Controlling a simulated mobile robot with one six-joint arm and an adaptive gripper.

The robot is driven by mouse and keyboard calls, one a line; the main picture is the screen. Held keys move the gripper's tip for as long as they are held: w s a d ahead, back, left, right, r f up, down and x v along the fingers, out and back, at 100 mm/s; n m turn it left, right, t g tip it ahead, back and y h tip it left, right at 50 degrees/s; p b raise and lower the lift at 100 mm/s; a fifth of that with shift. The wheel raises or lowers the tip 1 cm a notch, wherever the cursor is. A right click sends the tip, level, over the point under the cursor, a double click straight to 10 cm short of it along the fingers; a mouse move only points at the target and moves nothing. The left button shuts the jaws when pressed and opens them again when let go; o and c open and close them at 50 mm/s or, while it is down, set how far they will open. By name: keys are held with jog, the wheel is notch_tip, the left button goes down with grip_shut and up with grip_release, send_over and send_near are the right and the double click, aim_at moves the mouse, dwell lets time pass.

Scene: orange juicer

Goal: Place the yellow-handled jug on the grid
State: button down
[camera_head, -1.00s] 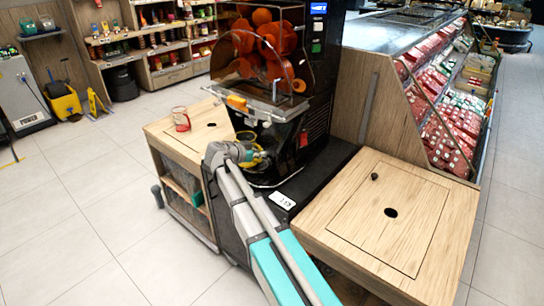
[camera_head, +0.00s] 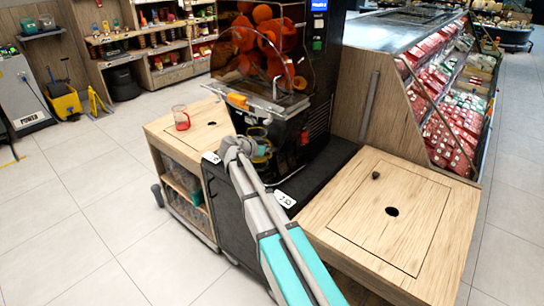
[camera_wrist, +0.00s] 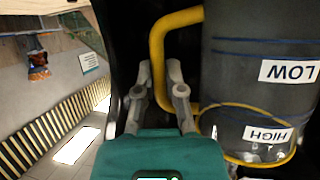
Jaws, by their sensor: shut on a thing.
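The yellow-handled jug (camera_head: 262,150) is under the juicer's front, above its dark base. In the wrist view, the clear jug (camera_wrist: 250,75) appears upside down, with LOW and HIGH labels and a yellow rim. Its yellow handle (camera_wrist: 157,45) passes between the fingers of my gripper (camera_wrist: 159,82), which is shut on it. In the head view my wrist hides part of the jug, and my gripper (camera_head: 250,152) is hard to make out. I cannot make out the grid in the dark area below, nor tell whether the jug touches it.
The orange juicer (camera_head: 265,50) stands just above and behind the jug. A right wooden counter (camera_head: 400,215) is mostly clear.

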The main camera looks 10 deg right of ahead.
jog(key=shift+f+b, duration=1)
jog(key=shift+f, duration=0.35)
jog(key=shift+f, duration=0.1)
jog(key=c, duration=1)
grip_release()
jog(key=shift+r, duration=0.25)
jog(key=p+v, duration=0.4)
jog(key=v, duration=0.8)
jog(key=shift+p, duration=0.35)
jog(key=shift+d, duration=0.1)
